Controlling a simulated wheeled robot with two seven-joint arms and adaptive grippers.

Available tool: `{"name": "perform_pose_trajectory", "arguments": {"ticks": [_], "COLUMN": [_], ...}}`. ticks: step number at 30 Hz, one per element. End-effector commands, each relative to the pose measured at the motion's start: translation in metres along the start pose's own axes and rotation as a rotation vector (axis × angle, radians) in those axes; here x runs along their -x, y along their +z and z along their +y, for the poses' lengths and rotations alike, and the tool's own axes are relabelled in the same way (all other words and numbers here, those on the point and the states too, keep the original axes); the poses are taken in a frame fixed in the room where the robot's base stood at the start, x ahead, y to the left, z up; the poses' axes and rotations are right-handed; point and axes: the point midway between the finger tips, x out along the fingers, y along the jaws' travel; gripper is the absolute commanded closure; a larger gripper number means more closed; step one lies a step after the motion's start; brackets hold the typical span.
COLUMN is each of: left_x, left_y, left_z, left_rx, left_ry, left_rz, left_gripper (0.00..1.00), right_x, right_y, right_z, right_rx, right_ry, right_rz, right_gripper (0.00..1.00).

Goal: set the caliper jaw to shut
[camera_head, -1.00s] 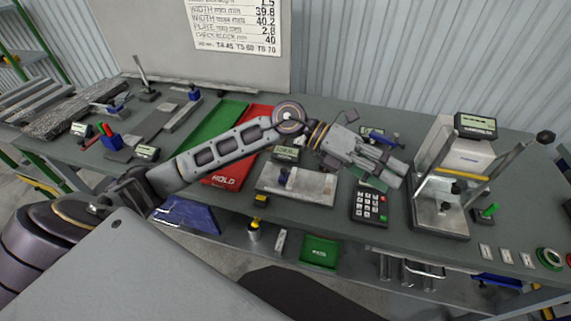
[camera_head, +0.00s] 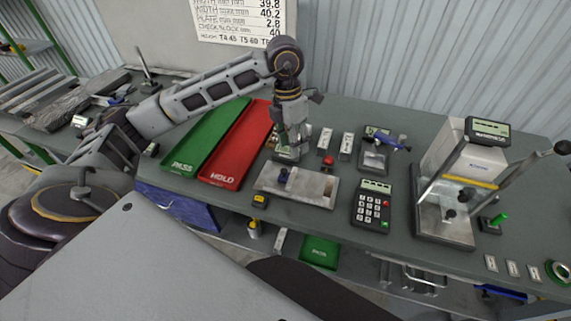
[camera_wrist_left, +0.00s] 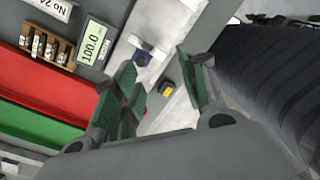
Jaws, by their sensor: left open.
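A flat metal fixture (camera_head: 318,188) with a small blue slider (camera_head: 283,176) lies at the middle of the bench. A small display stands behind it, and in the left wrist view that display (camera_wrist_left: 95,42) reads about 100.0. It looks like the bench caliper, but I cannot be sure. The blue slider also shows in the left wrist view (camera_wrist_left: 144,56). My left gripper (camera_head: 291,143) points down above the display, behind the fixture, and partly hides the display. Its green-padded fingers (camera_wrist_left: 160,65) are apart with nothing between them. My right gripper is out of view.
Green (camera_head: 196,142) and red (camera_head: 222,165) trays lie left of the fixture. A red knob (camera_head: 328,160), a stand with a blue-handled tool (camera_head: 374,158), a keypad (camera_head: 371,205) and a lever press (camera_head: 445,212) are to the right. A yellow block (camera_head: 260,201) sits at the front edge.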

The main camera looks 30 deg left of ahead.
Motion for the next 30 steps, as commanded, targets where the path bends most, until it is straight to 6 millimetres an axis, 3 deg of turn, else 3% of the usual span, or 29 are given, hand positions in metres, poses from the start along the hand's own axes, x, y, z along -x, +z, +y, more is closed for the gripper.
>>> {"name": "perform_pose_trajectory", "arguments": {"ticks": [3, 7, 21, 30], "left_x": [0.009, 0.013, 0.011, -0.009], "left_y": [-0.009, -0.014, -0.015, -0.016], "left_z": [0.020, 0.029, 0.030, 0.032], "left_rx": [0.029, 0.044, 0.045, 0.045], "left_ry": [0.071, 0.104, 0.106, 0.105], "left_rz": [0.035, 0.054, 0.056, 0.058], "left_gripper": [0.58, 0.58, 0.58, 0.58], "right_x": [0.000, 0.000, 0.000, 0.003], "right_y": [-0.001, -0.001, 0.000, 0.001], "right_z": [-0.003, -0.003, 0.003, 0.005], "right_rx": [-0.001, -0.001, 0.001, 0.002], "right_ry": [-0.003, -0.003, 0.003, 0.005], "right_rz": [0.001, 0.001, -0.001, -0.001], "right_gripper": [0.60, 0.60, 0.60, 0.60]}}
